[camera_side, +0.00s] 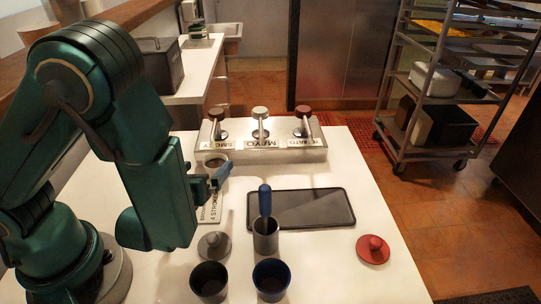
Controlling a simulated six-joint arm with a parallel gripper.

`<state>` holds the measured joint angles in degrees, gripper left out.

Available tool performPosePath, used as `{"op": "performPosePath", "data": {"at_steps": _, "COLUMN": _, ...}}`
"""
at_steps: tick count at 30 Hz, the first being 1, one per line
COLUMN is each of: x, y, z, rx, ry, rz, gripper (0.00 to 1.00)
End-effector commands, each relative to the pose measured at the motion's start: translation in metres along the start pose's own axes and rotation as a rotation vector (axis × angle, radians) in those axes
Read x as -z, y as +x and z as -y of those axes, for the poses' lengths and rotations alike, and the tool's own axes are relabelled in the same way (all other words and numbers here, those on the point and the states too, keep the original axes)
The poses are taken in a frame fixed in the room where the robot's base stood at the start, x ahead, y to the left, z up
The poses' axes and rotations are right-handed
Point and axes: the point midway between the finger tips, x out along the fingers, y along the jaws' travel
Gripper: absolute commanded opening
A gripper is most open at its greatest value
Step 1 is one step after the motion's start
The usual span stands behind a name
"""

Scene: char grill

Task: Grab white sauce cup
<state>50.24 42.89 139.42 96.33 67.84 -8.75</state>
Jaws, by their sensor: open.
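A small pale cup (216,158) with a dark inside stands on the white table, just in front of the left part of the pump dispenser. I take it to be the white sauce cup; its lower part is hidden by my gripper. My gripper (212,180) is at the left of the table, close in front of this cup, with its fingers pointing right. It is open and I see nothing held in it. I cannot tell whether a finger touches the cup.
The dispenser (262,156) has three pumps; the middle label reads MAYO. A dark tray (325,212), a grey cup with a blue handle (265,240), two dark cups (210,284) (271,282), a grey lid (214,246) and a red lid (373,250) stand to the front and right.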

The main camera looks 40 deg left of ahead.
Motion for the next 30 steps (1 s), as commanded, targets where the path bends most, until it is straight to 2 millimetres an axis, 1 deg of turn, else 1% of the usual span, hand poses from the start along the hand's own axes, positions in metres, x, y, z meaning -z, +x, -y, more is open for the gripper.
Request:
{"op": "performPosePath", "data": {"at_steps": 3, "x": 0.007, "y": 0.003, "z": -0.001, "rx": -0.001, "ry": 0.001, "rz": 0.0, "gripper": 0.95}}
{"op": "performPosePath", "data": {"at_steps": 8, "x": 0.008, "y": 0.012, "z": -0.002, "rx": -0.004, "ry": -0.003, "rz": 0.001, "gripper": 0.95}}
{"op": "performPosePath", "data": {"at_steps": 15, "x": 0.008, "y": 0.037, "z": -0.003, "rx": -0.006, "ry": -0.005, "rz": 0.001, "gripper": 0.95}}
{"op": "performPosePath", "data": {"at_steps": 19, "x": 0.008, "y": 0.048, "z": -0.002, "rx": -0.004, "ry": -0.004, "rz": 0.0, "gripper": 0.95}}
{"op": "performPosePath", "data": {"at_steps": 24, "x": 0.008, "y": 0.054, "z": -0.002, "rx": -0.002, "ry": -0.003, "rz": 0.0, "gripper": 0.95}}
{"op": "performPosePath", "data": {"at_steps": 30, "x": 0.008, "y": 0.055, "z": -0.001, "rx": -0.001, "ry": -0.003, "rz": 0.0, "gripper": 0.95}}
